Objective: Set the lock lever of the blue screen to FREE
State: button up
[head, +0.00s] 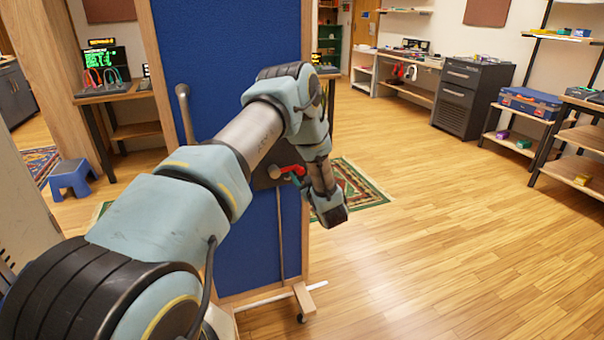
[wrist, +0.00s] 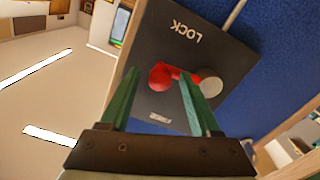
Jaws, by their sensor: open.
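The blue screen (head: 225,60) stands upright before me in a wooden frame. A dark plate (wrist: 190,50) on it carries the word LOCK, seen turned round in the wrist view. A second small pale label on the plate is too small to read. The red lock lever (wrist: 160,77) has a round knob and runs right to a pale round pivot (wrist: 211,87); the lever also shows in the head view (head: 290,169). My gripper (wrist: 159,74) is open, its green fingers on either side of the knob. The right finger partly covers the lever; contact is unclear.
A grey handle (head: 184,112) juts from the screen left of my arm. The screen's foot (head: 304,298) has a caster. A blue stool (head: 71,178) stands left, a dark cabinet (head: 472,92) at the back right. The wooden floor at right is clear.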

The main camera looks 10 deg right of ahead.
grip_shut()
dwell(0.3)
dwell(1.1)
